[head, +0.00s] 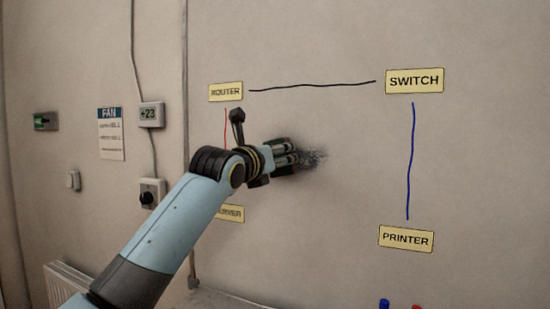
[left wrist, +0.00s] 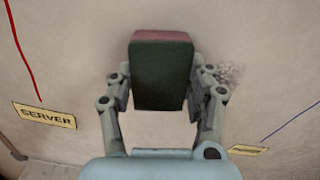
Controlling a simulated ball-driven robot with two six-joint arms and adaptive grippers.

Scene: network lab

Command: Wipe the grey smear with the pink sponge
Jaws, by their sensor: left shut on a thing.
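The grey smear (head: 316,159) is a dark speckled patch on the beige wall, just right of my left gripper (head: 290,153) in the head view. Part of it also shows right of the gripper in the left wrist view (left wrist: 228,73). My left gripper is shut on the pink sponge (left wrist: 160,42), a block with a pinkish edge and a dark green face, between both fingers. The sponge's far side faces the wall; whether it touches is hard to tell. My right gripper is not in view.
Yellow labels surround the smear: ROUTER (head: 225,92), SWITCH (head: 414,80), PRINTER (head: 406,238) and a partly hidden SERVER (left wrist: 44,115). Black (head: 312,87), red (head: 226,122) and blue (head: 411,160) lines run between labels. Wall right of the smear is bare up to the blue line.

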